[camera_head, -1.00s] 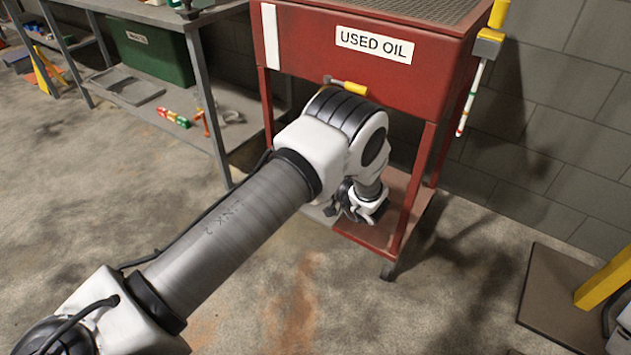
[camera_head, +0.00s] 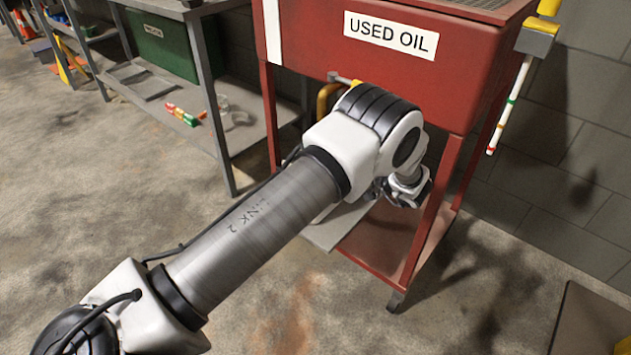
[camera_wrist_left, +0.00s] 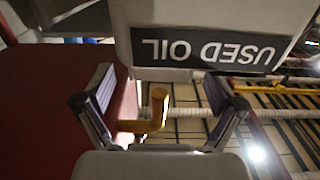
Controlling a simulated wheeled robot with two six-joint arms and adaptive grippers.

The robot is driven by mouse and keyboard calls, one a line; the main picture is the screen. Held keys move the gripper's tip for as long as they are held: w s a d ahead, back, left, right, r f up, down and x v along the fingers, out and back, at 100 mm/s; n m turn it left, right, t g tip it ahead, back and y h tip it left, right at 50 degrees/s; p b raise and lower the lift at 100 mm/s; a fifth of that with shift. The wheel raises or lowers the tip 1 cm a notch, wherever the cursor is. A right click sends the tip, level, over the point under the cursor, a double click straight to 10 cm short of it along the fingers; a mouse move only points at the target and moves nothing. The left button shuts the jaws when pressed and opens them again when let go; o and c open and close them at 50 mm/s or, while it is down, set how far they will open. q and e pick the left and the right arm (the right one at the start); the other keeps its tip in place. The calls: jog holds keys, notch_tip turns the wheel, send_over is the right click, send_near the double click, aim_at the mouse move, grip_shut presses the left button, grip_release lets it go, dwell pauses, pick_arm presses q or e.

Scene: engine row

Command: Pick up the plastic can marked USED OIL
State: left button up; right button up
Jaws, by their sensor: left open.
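The grey-white can with a dark USED OIL label (camera_wrist_left: 205,45) fills the upper part of the left wrist view, its lettering upside down. In the head view my arm hides most of it; a pale grey surface (camera_head: 335,232) below the arm may belong to it. My left gripper (camera_head: 408,190) is under the red stand, near the right front leg. In the left wrist view the gripper (camera_wrist_left: 158,88) is open, its fingers apart. The can lies beyond the fingertips with nothing gripped; contact is unclear. My right gripper is not in view.
The red USED OIL stand (camera_head: 380,75) has legs and a lower shelf around my gripper. A yellow fitting (camera_wrist_left: 155,108) shows between the fingers in the wrist view. A grey workbench (camera_head: 215,125) stands left; the floor in front is clear.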

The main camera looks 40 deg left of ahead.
pick_arm(q)
jog(key=a, duration=0.3)
jog(key=shift+w+a+b, duration=0.1)
jog(key=shift+a+b, duration=0.25)
jog(key=shift+a, duration=0.05)
jog(key=c, duration=1.6)
grip_shut()
jog(key=shift+r, duration=0.15)
